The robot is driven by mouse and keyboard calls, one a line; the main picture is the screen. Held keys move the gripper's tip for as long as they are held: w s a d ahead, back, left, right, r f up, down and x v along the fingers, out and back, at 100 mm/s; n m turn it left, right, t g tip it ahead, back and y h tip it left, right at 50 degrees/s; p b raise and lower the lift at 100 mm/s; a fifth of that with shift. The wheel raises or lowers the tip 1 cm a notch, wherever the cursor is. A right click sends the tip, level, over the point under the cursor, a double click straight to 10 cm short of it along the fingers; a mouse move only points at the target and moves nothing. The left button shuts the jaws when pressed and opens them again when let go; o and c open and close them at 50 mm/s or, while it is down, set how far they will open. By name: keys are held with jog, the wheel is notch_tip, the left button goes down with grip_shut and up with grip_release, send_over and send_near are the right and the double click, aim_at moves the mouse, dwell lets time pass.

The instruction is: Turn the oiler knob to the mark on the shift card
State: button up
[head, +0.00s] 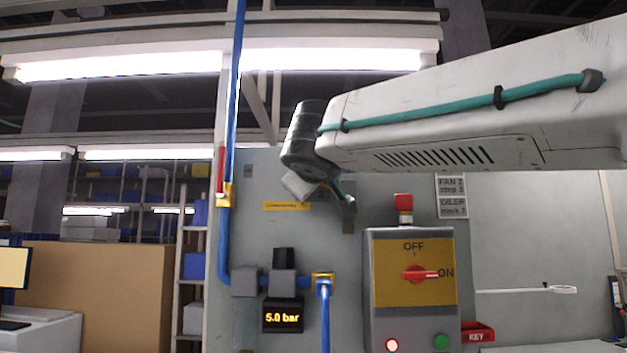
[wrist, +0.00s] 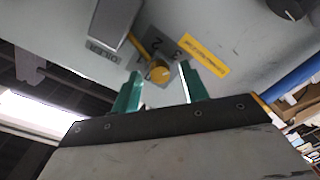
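The oiler knob (wrist: 158,71) is round and yellow, on a grey plate in the wrist view. The digits 2 (wrist: 155,45) and 3 (wrist: 178,54) show on the plate beyond it. A thin yellow bar runs from near the knob toward the upper left. My gripper (wrist: 160,69) is open, its teal fingers on either side of the knob with gaps visible; I cannot tell how far off its tips are in depth. In the head view the knob cannot be made out behind my wrist. The shift card (head: 452,207) hangs on the panel; its lower part appears to read "OILER mark 2".
A blue pipe (head: 224,240) runs down the panel's left edge. A yellow label (wrist: 203,55) lies beside the knob. A red KEY box (head: 478,332) sits low right.

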jog(key=shift+s, duration=0.15)
jog(key=s, duration=0.7)
jog(key=shift+s, duration=0.25)
jog(key=shift+r, duration=0.1)
jog(key=s+d+f+m+g+h, duration=0.1)
jog(key=s+d+f+g, duration=0.2)
jog(key=f, duration=0.6)
jog(key=s+d+f+g+h, duration=0.1)
jog(key=s+d+f+g, duration=0.15)
jog(key=d+f, duration=0.45)
jog(key=s+d+f+m+g+h, duration=0.15)
jog(key=f+g, duration=0.25)
jog(key=f, duration=0.7)
jog(key=s+d+f+m+g+y, duration=0.1)
jog(key=s+d+f+m+g, duration=0.2)
jog(key=s+d+f, duration=0.3)
jog(key=s+d+f+m+g+y, duration=0.2)
jog(key=s+d+f+m+g, duration=0.2)
jog(key=s+d+f, duration=0.3)
jog(key=s+f, duration=0.5)
jog(key=s, duration=0.1)
jog(key=shift+d+f, duration=0.3)
jog(key=shift+f, duration=0.05)
